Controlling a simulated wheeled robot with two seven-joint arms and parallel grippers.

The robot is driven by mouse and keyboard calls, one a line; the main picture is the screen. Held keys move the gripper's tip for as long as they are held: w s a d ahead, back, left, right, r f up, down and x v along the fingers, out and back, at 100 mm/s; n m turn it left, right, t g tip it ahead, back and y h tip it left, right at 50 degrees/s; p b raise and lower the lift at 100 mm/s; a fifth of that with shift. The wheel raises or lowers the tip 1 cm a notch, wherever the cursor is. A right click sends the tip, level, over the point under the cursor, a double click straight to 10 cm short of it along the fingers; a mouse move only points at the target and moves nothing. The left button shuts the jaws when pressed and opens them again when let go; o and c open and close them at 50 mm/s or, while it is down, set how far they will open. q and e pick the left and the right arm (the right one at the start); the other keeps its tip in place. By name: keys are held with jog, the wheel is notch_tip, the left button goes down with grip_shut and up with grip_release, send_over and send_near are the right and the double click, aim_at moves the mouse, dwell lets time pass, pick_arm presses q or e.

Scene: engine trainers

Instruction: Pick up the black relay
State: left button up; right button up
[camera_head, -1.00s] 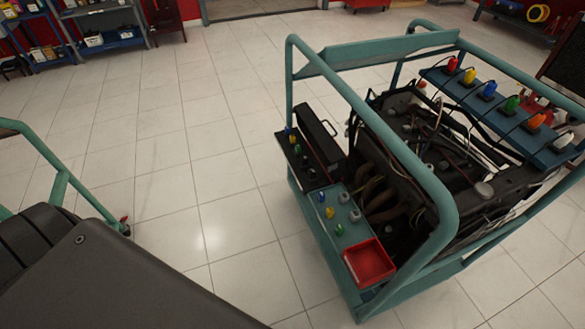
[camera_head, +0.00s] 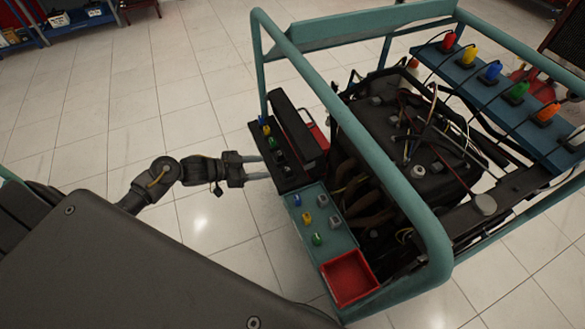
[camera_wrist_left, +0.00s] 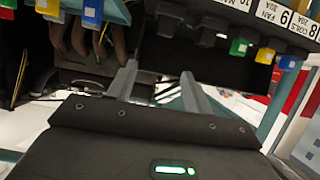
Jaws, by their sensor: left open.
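A black panel (camera_head: 300,181) on the near left of the engine stand carries a row of small blue, yellow and green relays. Dark relay-like pieces (camera_head: 278,156) follow the green one, hard to tell from the panel. In the left wrist view, dark relays (camera_wrist_left: 208,32) hang at the top beside a green one (camera_wrist_left: 238,47), a yellow one and a blue one. My left gripper (camera_head: 268,167) is open and empty at the panel's left edge; its two fingers (camera_wrist_left: 157,68) stand apart below the dark relays in the wrist view. My right gripper is out of view.
The teal frame bar (camera_head: 350,120) of the stand rises beyond the panel. A teal shelf with coloured knobs (camera_head: 317,239) and a red tray (camera_head: 349,278) lie nearer. Several coloured plugs line the blue-grey rail (camera_head: 480,75) at right.

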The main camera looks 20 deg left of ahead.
aim_at(286, 169)
pick_arm(q)
jog(key=shift+w+d+f+b, duration=0.35)
jog(key=shift+w+d+f, duration=0.2)
jog(key=shift+f, duration=0.2)
jog(key=shift+w+d+f+b, duration=0.35)
jog(key=shift+w+d+f, duration=0.2)
jog(key=shift+f, duration=0.2)
jog(key=shift+w+d+f+b, duration=0.35)
jog(key=shift+w+d+f, duration=0.15)
jog(key=shift+f, duration=0.25)
jog(key=x, duration=0.4)
jog(key=shift+w+f, duration=0.3)
jog(key=shift+w, duration=0.15)
jog(key=shift+w+d+f, duration=0.1)
jog(key=shift+w, duration=0.05)
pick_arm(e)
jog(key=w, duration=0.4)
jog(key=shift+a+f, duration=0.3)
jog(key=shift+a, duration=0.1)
pick_arm(q)
jog(key=shift+c, duration=0.3)
jog(key=c, duration=1)
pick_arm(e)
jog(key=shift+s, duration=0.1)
